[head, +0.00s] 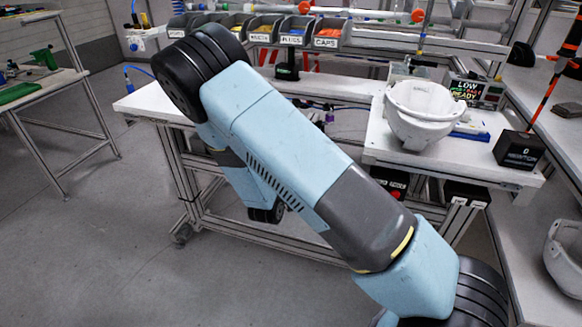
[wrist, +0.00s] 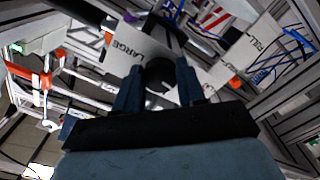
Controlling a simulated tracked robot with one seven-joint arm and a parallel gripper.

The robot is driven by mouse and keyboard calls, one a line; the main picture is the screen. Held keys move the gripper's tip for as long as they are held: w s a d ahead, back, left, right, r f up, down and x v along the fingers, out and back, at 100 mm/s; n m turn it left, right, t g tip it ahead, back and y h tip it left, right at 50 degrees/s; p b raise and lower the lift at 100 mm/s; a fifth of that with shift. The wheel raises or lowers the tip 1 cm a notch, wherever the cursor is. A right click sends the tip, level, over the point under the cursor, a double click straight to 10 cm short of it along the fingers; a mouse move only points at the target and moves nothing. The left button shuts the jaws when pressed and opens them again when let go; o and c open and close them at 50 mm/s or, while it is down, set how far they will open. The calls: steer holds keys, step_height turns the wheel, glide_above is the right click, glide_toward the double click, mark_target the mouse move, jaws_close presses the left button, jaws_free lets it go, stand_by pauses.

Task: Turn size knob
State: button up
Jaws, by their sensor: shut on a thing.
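In the wrist view, a dark round size knob (wrist: 157,75) sits on a light panel (wrist: 212,75). The knob's pointer direction is hard to make out. In the head view, my arm covers the area where the knob would be, and neither the fingers nor the knob shows.
In the head view, a white helmet shell (head: 425,112) stands on a white bench at right, beside a LOW/READY display (head: 477,92) and a black weight block (head: 519,149). Labelled bins (head: 327,32) line the back. Another shell (head: 565,258) is at far right. The floor at left is clear.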

steer(key=shift+n, duration=0.4)
steer(key=o, duration=1.1)
steer(key=shift+c, duration=0.2)
steer(key=v, duration=1.3)
steer(key=shift+s, duration=0.35)
steer(key=shift+w+a, duration=0.1)
